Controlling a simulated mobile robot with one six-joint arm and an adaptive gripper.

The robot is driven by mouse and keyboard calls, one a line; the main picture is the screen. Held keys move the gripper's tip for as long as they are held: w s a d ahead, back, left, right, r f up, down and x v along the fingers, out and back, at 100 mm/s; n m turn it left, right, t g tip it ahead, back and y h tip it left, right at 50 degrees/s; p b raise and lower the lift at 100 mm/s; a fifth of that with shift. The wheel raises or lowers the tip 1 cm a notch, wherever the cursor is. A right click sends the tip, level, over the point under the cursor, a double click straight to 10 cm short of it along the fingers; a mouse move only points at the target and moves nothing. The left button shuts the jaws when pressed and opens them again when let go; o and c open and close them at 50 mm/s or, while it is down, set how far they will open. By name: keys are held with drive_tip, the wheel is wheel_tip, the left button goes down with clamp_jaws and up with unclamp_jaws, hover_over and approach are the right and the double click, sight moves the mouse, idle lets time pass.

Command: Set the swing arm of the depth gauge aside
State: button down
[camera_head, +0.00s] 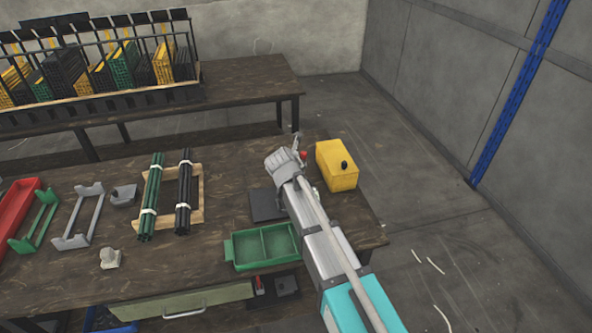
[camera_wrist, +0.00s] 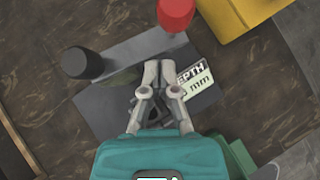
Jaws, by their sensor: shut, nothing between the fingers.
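The depth gauge's dark base plate (camera_wrist: 105,110) lies on the table in the wrist view, with a white label (camera_wrist: 193,80) reading "DEPTH" and "mm". A grey bar (camera_wrist: 128,58), seemingly the swing arm, crosses the plate's upper part. A black knob (camera_wrist: 82,63) stands at the bar's left end and a red knob (camera_wrist: 175,14) beyond its right part. My gripper (camera_wrist: 160,66) is shut and empty, with its tips over the plate beside the bar and label. Whether they touch the bar I cannot tell. In the head view my arm covers much of this area; the red knob (camera_head: 303,154) shows.
A green two-part tray (camera_head: 232,250) is in front. Bundled rods on a wooden frame (camera_head: 198,195) lie to the left. A rack of crates stands on the rear table (camera_head: 240,82).

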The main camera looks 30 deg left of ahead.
drive_tip(key=shift+s+d, duration=0.45)
drive_tip(key=shift+s, duration=0.2)
drive_tip(key=s+d+r+p, duration=0.4)
drive_tip(key=s+r+p, duration=0.3)
drive_tip(key=s, duration=0.1)
drive_tip(key=shift+s+d, duration=0.15)
drive_tip(key=shift+d, duration=0.15)
idle(0.3)
drive_tip(key=w+d+f+m+g+h, duration=0.1)
drive_tip(key=w+d+f+m+g, duration=0.1)
drive_tip(key=d+m, duration=0.9)
drive_tip(key=w+d+f+m+g+h, duration=0.2)
drive_tip(key=d+m, duration=0.5)
drive_tip(key=d, duration=0.8)
drive_tip(key=s+d+m+g, duration=0.2)
drive_tip(key=s+d+m, duration=0.2)
drive_tip(key=d+m, duration=0.6)
drive_tip(key=s+d+f+m+g+y, duration=0.1)
drive_tip(key=s+d+m, duration=0.3)
drive_tip(key=d+m, duration=0.5)
drive_tip(key=shift+d+m+g+y, duration=0.3)
drive_tip(key=shift+d+m+g, duration=0.1)
drive_tip(key=shift+d+g, duration=0.45)
